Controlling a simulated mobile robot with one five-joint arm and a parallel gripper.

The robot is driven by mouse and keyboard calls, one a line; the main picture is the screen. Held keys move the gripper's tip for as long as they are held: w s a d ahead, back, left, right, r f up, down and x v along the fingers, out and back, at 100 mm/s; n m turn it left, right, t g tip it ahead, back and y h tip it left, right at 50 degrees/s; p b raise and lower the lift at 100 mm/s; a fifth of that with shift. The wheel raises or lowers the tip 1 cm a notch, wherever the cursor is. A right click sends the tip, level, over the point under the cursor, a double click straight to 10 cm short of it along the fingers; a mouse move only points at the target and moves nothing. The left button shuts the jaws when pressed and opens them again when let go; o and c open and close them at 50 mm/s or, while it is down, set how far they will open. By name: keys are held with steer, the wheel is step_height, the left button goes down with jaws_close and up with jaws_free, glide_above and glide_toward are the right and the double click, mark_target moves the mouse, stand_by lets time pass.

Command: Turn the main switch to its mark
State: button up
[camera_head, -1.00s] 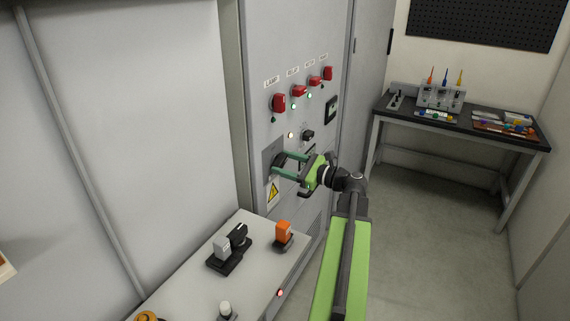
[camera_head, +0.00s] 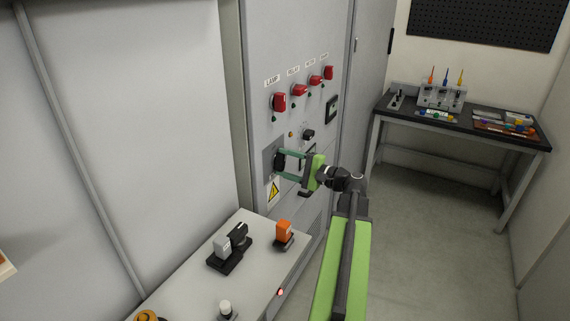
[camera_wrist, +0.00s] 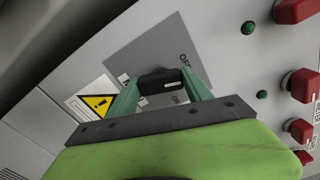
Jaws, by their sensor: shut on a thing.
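The main switch is a black handle (camera_head: 279,161) on a grey plate (camera_head: 268,152) on the cabinet front; the handle (camera_wrist: 158,79) also shows in the wrist view. My gripper (camera_head: 284,160) reaches it from the right, with one green finger on each side. In the wrist view my gripper (camera_wrist: 160,82) is shut on the handle's two ends.
Several red handles (camera_head: 299,90) sit above, with a small black knob (camera_head: 308,134) below them. A yellow warning sign (camera_head: 273,190) is under the plate. A low grey cabinet (camera_head: 262,278) with an orange-handled part (camera_head: 284,233) stands below. A workbench (camera_head: 470,124) stands at back right.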

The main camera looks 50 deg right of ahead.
steer(key=shift+f+n, duration=0.1)
steer(key=shift+n, duration=1.5)
steer(key=o, duration=1.4)
steer(key=shift+c, duration=0.2)
steer(key=shift+s, duration=0.1)
steer(key=v, duration=1.7)
steer(key=shift+s, duration=0.15)
